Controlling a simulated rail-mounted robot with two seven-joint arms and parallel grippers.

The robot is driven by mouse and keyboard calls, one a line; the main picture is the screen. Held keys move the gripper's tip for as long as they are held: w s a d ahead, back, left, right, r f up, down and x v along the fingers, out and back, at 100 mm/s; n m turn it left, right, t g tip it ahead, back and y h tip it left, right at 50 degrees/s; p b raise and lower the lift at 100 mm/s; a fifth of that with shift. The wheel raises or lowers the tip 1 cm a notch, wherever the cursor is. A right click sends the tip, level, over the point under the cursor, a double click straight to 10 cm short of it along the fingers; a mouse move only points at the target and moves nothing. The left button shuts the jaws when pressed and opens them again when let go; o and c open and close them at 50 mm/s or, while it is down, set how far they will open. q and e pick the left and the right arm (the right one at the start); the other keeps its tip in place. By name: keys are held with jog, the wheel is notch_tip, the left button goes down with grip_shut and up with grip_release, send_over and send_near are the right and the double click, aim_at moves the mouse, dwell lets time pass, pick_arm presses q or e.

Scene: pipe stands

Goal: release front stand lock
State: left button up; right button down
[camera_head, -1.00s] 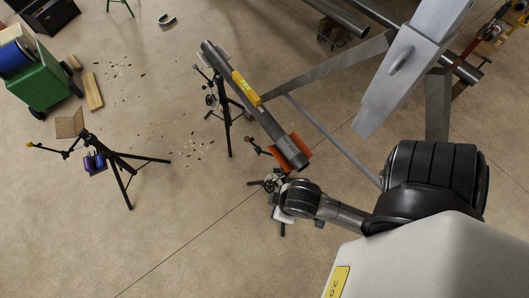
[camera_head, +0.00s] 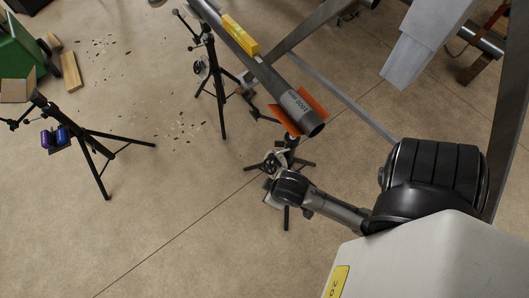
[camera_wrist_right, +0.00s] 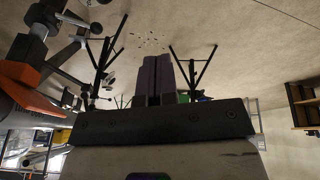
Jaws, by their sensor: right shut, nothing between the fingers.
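The front stand (camera_head: 286,215) is a black tripod under the near end of a long grey pipe (camera_head: 285,92). Its orange cradle (camera_head: 311,104) holds the pipe, and a pale round handwheel (camera_head: 274,163) shows below. My right arm reaches in from the right, and its wrist is close beside this stand. The wrist hides my right fingers in the head view. In the right wrist view my right gripper (camera_wrist_right: 160,78) is shut and empty. The orange cradle (camera_wrist_right: 28,94) and a black ball-ended lever (camera_wrist_right: 75,20) are at the left, apart from the fingers. Which part is the lock I cannot tell. My left gripper is not in view.
A second stand (camera_head: 217,80) supports the pipe farther back. A yellow level (camera_head: 240,35) lies on the pipe. Another tripod (camera_head: 85,150) with blue and purple items stands at the left. A green cart (camera_head: 15,60) and wooden block (camera_head: 70,70) are behind it. The front floor is clear.

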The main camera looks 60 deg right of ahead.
jog(key=w+d+f+m+h+b, duration=0.25)
jog(key=w+d+f+m, duration=0.2)
jog(key=d+f, duration=0.25)
jog(key=m+g+h, duration=0.2)
jog(key=m+g, duration=0.3)
jog(key=m, duration=0.5)
send_near(281, 152)
jog(key=w+d, duration=0.3)
jog(key=w, duration=0.3)
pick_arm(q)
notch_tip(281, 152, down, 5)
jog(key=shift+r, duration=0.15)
pick_arm(e)
jog(key=w+a+r+m+g+y, duration=0.1)
jog(key=w+m+g+y, duration=0.2)
jog(key=w+m, duration=0.5)
jog(key=shift+a+r+g, duration=0.35)
jog(key=shift+r+g, duration=0.05)
jog(key=shift+g, duration=0.5)
pick_arm(q)
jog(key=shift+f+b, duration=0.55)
jog(key=shift+b, duration=0.2)
pick_arm(e)
jog(key=s+f, duration=0.9)
jog(key=shift+d, duration=0.45)
